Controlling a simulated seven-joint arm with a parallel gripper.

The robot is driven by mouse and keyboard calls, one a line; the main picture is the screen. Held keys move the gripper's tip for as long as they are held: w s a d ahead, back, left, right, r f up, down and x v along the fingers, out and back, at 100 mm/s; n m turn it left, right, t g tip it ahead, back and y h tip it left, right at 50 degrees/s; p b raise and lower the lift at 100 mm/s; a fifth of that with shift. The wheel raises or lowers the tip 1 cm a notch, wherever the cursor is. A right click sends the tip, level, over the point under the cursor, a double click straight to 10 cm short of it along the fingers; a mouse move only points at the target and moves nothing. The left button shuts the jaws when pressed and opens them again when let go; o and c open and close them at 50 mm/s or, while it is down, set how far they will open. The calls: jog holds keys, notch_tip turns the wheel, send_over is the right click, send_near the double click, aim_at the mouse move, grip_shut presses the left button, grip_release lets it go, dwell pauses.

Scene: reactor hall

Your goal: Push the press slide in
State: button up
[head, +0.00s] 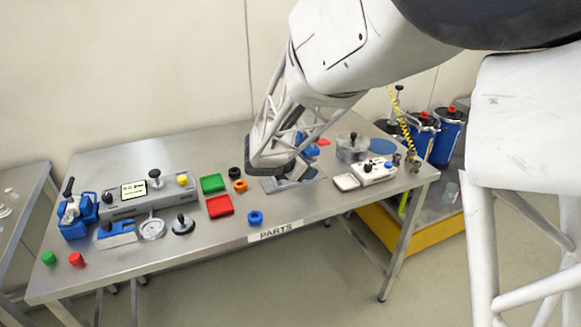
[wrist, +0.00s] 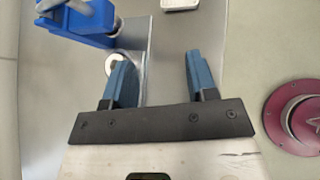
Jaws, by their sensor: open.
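My gripper (wrist: 157,62) is open in the wrist view, with two blue fingers apart and nothing held between them. In the head view my gripper (head: 283,170) is low over the middle of the table, and its fingers are hard to make out. A blue body with a grey bar (wrist: 88,20) is at the upper left of the wrist view, on a metal plate (wrist: 140,60). A pale round piece (wrist: 112,62) is beside the left finger. In the head view a blue part (head: 309,150) shows partly behind my gripper. I cannot tell which part is the press slide.
A maroon round piece (wrist: 302,116) is right of my gripper in the wrist view. On the table (head: 330,198), red (head: 220,206) and green (head: 212,184) trays lie left of my gripper. A white box with buttons (head: 374,172) is to its right. The front middle is mostly clear.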

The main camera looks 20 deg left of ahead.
aim_at(276, 183)
jog(key=s+a+f+n+t+y, duration=0.1)
jog(key=a+n, duration=0.1)
jog(key=a, duration=0.1)
jog(key=s+a+f+n+t+y, duration=0.1)
jog(key=a+f+n, duration=0.1)
jog(key=a, duration=0.1)
jog(key=s+a+f+n+t+y, duration=0.1)
jog(key=a+f+n, duration=0.1)
jog(key=a, duration=0.1)
jog(key=shift+s+a+n+t+y, duration=0.1)
jog(key=shift+a+n+t+y, duration=0.2)
jog(key=shift+a+n+y, duration=0.1)
jog(key=shift+s+a+f+n+y, duration=0.3)
jog(key=shift+a+n+y, duration=0.1)
jog(key=shift+a, duration=0.1)
jog(key=shift+w, duration=0.1)
jog(key=shift+x, duration=3.8)
jog(key=shift+c, duration=0.3)
grip_shut()
